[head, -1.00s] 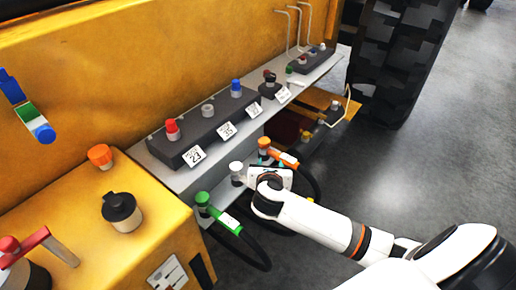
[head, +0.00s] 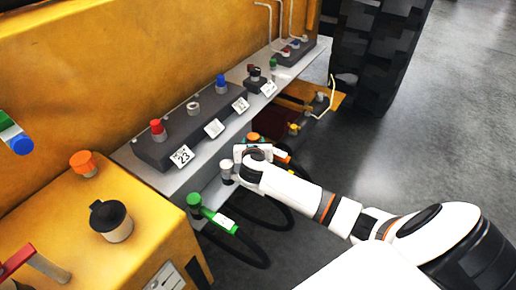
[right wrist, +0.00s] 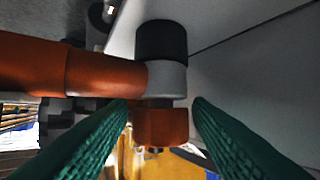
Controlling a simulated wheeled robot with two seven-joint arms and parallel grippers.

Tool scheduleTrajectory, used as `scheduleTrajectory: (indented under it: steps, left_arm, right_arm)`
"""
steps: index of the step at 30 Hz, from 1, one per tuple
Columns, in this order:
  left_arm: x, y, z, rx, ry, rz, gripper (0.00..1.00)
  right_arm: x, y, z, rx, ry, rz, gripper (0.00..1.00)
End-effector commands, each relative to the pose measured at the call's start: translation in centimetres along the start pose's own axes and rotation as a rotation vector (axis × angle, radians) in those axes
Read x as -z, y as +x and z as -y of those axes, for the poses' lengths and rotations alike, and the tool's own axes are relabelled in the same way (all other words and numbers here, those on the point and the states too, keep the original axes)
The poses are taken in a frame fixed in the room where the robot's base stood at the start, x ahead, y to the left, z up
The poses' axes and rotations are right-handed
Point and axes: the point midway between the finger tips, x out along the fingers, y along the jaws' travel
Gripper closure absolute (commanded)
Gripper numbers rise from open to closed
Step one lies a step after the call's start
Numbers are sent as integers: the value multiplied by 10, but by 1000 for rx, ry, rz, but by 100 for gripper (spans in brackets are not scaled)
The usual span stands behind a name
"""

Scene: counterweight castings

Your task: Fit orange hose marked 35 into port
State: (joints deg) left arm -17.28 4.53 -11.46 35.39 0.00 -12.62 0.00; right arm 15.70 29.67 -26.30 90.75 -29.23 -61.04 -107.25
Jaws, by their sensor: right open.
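The orange hose end (head: 283,156) stands in the lower rack, partly hidden behind my right gripper (head: 246,153). In the right wrist view its orange arm (right wrist: 95,75) runs in from the left to a grey collar with a black end, with an orange nut (right wrist: 160,125) below. The green fingers of my right gripper (right wrist: 160,106) are apart on either side of the nut, with gaps visible. A grey port (head: 193,108) stands on the dark manifold (head: 180,133) between red and blue ones. The tag (head: 213,129) beside it is too small to read now. My left gripper is not visible.
A green hose end (head: 210,212) and a white-grey one (head: 226,170) stand left of my right gripper. Black hoses loop below. A yellow box (head: 150,215) with an orange knob and a black-capped cup is at front left. Open floor lies right.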

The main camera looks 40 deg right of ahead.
Motion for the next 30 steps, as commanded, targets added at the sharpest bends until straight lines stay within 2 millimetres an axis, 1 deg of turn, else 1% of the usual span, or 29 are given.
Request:
scheduleTrajectory:
  steps: [1,3,6,11,12,14,18,20,26,28,30]
  left_arm:
    - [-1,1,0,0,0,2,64]
    - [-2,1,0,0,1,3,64]
    - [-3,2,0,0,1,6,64]
    - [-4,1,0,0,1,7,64]
    - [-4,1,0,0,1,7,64]
    - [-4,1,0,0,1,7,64]
    - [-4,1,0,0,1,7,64]
    - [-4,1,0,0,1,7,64]
    - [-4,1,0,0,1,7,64]
    - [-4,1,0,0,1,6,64]
    - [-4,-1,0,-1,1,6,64]
  right_arm:
    - [1,7,0,-1,2,-2,54]
    - [1,13,0,-1,1,-1,54]
    - [1,17,0,0,1,-1,54]
    - [1,17,0,1,1,-1,54]
    - [1,17,0,1,1,-1,56]
    - [1,17,0,1,1,-1,66]
    - [1,17,0,1,1,-1,89]
    - [1,16,0,1,1,-1,99]
    - [3,16,0,1,1,-4,100]
    - [6,15,0,2,2,-5,100]
    - [13,13,0,2,3,-6,100]
